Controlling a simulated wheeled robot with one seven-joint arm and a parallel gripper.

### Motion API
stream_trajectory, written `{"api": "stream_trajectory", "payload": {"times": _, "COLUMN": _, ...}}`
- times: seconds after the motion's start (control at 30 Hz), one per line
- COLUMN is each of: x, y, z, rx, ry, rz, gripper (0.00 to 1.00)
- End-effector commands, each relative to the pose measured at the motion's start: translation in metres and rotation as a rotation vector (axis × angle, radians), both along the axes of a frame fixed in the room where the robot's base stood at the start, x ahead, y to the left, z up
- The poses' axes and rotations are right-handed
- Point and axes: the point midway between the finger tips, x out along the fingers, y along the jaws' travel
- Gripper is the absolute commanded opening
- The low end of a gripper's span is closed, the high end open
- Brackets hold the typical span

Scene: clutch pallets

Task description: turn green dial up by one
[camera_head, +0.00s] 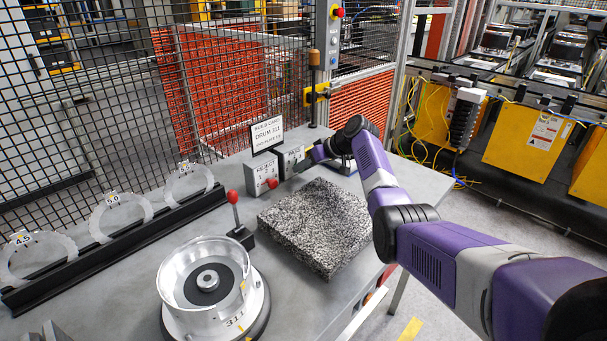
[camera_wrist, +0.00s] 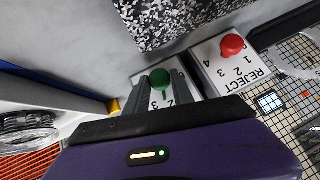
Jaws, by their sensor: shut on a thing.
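The green dial (camera_wrist: 160,78) sits on a white box (camera_wrist: 153,98) marked with numbers in the wrist view. My gripper (camera_wrist: 161,86) has its two fingers on either side of the dial and is shut on it. In the head view my gripper (camera_head: 312,156) reaches the white PASS box (camera_head: 290,158) at the back of the table. The green dial is hidden there. The fingers cover part of the numbers, so I cannot tell which one the dial points to.
Beside it stands the REJECT box (camera_head: 261,173) with a red dial (camera_wrist: 232,45). A build card sign (camera_head: 267,133) stands behind. A speckled block (camera_head: 315,227), a red-knobbed lever (camera_head: 233,198), a metal drum (camera_head: 168,277) and a rack of rings (camera_head: 127,237) share the table.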

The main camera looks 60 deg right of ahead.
Motion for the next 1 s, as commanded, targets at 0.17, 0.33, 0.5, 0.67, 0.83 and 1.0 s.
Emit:
{"api": "stream_trajectory", "payload": {"times": 0.17, "x": 0.0, "y": -0.0029, "z": -0.008, "rx": 0.138, "ry": -0.035, "rz": 0.0, "gripper": 0.0}}
{"api": "stream_trajectory", "payload": {"times": 0.33, "x": -0.0006, "y": -0.0042, "z": -0.0089, "rx": 0.246, "ry": -0.061, "rz": 0.0, "gripper": 0.0}}
{"api": "stream_trajectory", "payload": {"times": 0.5, "x": -0.0012, "y": -0.0051, "z": -0.0097, "rx": 0.336, "ry": -0.083, "rz": 0.0, "gripper": 0.0}}
{"api": "stream_trajectory", "payload": {"times": 0.67, "x": -0.0013, "y": -0.0058, "z": -0.0091, "rx": 0.405, "ry": -0.098, "rz": 0.0, "gripper": 0.0}}
{"api": "stream_trajectory", "payload": {"times": 0.83, "x": -0.0015, "y": -0.0058, "z": -0.0083, "rx": 0.46, "ry": -0.11, "rz": 0.001, "gripper": 0.0}}
{"api": "stream_trajectory", "payload": {"times": 1.0, "x": -0.0015, "y": -0.0059, "z": -0.0067, "rx": 0.492, "ry": -0.117, "rz": 0.001, "gripper": 0.0}}
